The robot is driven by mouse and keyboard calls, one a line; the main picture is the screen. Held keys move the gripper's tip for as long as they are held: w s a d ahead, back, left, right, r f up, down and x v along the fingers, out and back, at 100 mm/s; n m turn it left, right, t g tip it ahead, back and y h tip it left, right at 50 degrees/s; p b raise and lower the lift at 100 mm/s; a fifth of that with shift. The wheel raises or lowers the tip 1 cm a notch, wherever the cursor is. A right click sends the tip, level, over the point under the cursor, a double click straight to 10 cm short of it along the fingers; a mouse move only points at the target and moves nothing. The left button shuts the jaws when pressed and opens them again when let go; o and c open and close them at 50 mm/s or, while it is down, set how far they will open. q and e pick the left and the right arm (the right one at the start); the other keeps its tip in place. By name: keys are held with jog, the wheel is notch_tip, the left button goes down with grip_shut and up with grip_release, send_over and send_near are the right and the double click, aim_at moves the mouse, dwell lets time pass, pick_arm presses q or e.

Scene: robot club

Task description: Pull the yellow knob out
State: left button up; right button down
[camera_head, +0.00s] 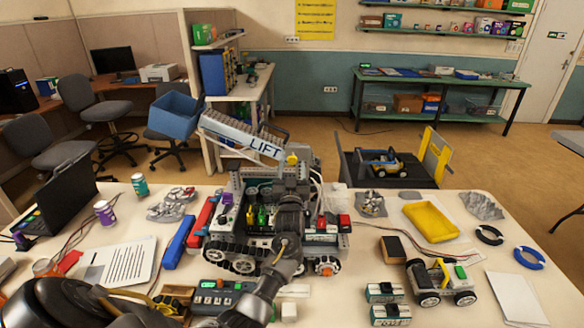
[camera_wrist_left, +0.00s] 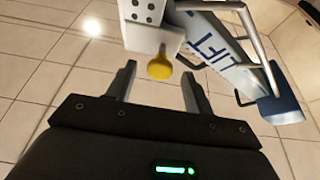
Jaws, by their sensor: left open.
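The yellow knob (camera_head: 292,159) sits at the top of the tracked robot model (camera_head: 240,225) on the table, beside the white arm marked LIFT (camera_head: 240,135). In the left wrist view the rounded yellow knob (camera_wrist_left: 160,67) sticks out from a white block (camera_wrist_left: 152,38). My left gripper (camera_head: 293,177) is just below the knob in the head view. In the left wrist view my left gripper (camera_wrist_left: 157,78) is open, with the knob between and slightly beyond its fingertips, apart from both fingers. My right gripper is not in view.
A blue bucket (camera_head: 174,115) hangs at the end of the LIFT arm. A control box with buttons (camera_head: 217,297) lies in front of the model. A yellow tray (camera_head: 430,221), a small wheeled vehicle (camera_head: 440,282) and blue and black rings stand at right. A laptop (camera_head: 65,200) is at left.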

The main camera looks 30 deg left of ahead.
pick_arm(q)
jog(key=b+v, duration=0.3)
jog(key=v, duration=0.6)
jog(key=shift+s+d, duration=0.2)
jog(key=shift+s, duration=0.1)
